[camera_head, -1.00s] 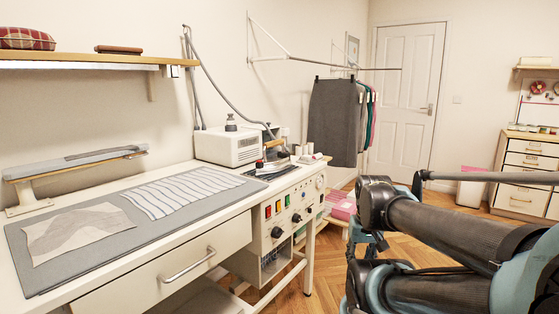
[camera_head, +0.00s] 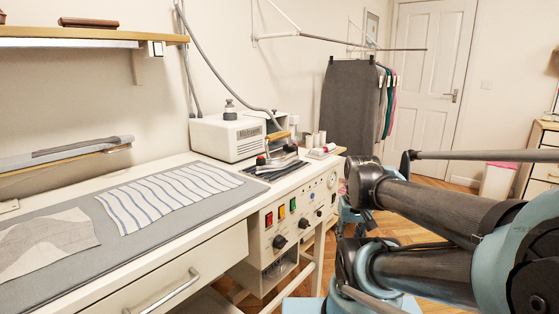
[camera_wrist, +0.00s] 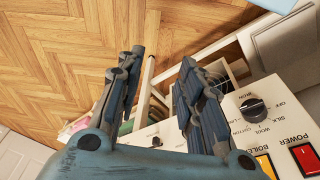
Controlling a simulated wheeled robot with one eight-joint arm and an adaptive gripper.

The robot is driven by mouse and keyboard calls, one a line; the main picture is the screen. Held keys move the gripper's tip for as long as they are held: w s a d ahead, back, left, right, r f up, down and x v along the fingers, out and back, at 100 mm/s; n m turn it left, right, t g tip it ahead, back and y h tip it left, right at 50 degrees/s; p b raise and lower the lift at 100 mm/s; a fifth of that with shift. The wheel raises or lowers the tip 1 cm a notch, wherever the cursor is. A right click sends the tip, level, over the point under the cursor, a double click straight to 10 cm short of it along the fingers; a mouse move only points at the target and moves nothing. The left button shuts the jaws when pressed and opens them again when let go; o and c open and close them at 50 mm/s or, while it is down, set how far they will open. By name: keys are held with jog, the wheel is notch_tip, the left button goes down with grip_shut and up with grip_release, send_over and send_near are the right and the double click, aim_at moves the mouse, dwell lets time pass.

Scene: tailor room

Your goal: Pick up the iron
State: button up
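The iron (camera_head: 280,158) has a wooden handle and a dark and metallic body. It sits on a dark rest at the far right end of the ironing table (camera_head: 210,258), in front of the white boiler box (camera_head: 228,138). A grey hose runs from the wall down toward it. My gripper (camera_wrist: 160,60) is open and empty in the wrist view, its dark fingers spread beside the table's control panel (camera_wrist: 262,122). The iron does not show in the wrist view. In the head view my gripper cannot be made out clearly behind my arm.
Striped cloth (camera_head: 168,196) and a patterned cloth (camera_head: 45,243) lie on the grey pad. Thread spools (camera_head: 318,141) stand beside the iron. Hanging skirts (camera_head: 350,105) are behind. A drawer handle (camera_head: 165,292) sticks out in front. Wooden floor (camera_wrist: 65,55) lies open beside the table.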

jog(key=o, duration=0.9)
jog(key=shift+s+a+r, duration=0.1)
jog(key=shift+s+r, duration=0.1)
jog(key=shift+r, duration=0.75)
jog(key=o, duration=0.5)
jog(key=shift+w+a+r, duration=0.15)
jog(key=shift+w+r, duration=0.25)
jog(key=shift+r, duration=0.15)
jog(key=shift+w+a+r, duration=0.15)
jog(key=shift+w+r, duration=0.2)
jog(key=shift+r, duration=0.2)
jog(key=w+a+r+m+g, duration=0.1)
jog(key=w+a+r+m, duration=0.2)
jog(key=w+r, duration=0.9)
notch_tip(320, 180, up, 4)
jog(key=a, duration=0.3)
jog(key=shift+w, duration=0.3)
notch_tip(320, 180, up, 14)
jog(key=m+g, duration=0.1)
jog(key=m, duration=0.4)
send_over(279, 154)
jog(key=shift+d, duration=0.15)
jog(key=shift+w+f, duration=0.1)
jog(key=shift+w, duration=0.05)
notch_tip(279, 154, down, 17)
jog(key=shift+w+f, duration=0.1)
jog(key=shift+w, duration=0.05)
